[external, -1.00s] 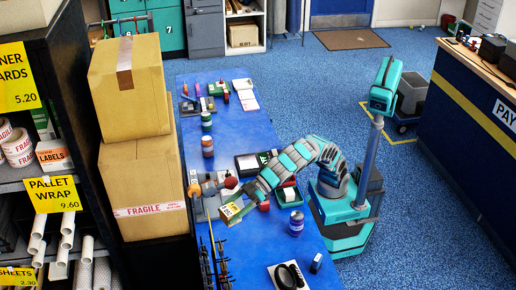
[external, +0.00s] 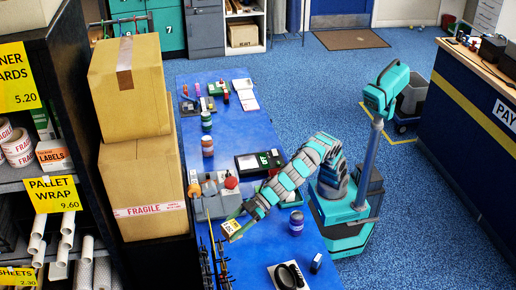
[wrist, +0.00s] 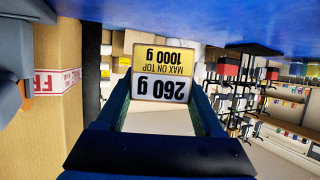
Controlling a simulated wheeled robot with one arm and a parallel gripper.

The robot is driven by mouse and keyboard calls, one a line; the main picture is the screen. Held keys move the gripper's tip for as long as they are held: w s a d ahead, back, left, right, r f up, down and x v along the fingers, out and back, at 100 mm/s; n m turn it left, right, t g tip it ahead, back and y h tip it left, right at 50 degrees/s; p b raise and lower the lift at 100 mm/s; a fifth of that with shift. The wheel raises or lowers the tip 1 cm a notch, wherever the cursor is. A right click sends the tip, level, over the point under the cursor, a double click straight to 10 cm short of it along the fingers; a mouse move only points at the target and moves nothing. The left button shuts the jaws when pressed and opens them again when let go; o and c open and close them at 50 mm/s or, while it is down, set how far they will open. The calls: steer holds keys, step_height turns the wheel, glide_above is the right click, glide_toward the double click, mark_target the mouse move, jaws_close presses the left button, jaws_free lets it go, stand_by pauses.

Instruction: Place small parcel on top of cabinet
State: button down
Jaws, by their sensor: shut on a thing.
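A small parcel (external: 232,228) with a yellow and white label is at the end of my arm in the external view. My gripper (external: 236,224) is shut on it, above the near part of the blue worktable. In the wrist view the parcel (wrist: 162,72) sits between the two fingers, its label upside down, reading 260 g and max on top 1000 g. A grey cabinet (external: 205,32) stands at the back beside teal lockers (external: 168,32). Their tops are out of view, and I cannot tell which unit the task means.
The blue worktable (external: 235,120) holds jars, a grey box with a red button (external: 231,183), a scale (external: 258,162) and upright dark rods near my gripper. Large cartons (external: 143,185) are stacked on the left. Blue floor is open behind the table.

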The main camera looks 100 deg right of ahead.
mark_target(233, 244)
steer(key=shift+f, duration=2.25)
steer(key=shift+f+b, duration=0.1)
steer(key=shift+b, duration=0.2)
steer(key=shift+f, duration=0.1)
jaws_free()
steer(key=shift+r, duration=0.3)
steer(key=v, duration=1.2)
steer(key=shift+f, duration=0.15)
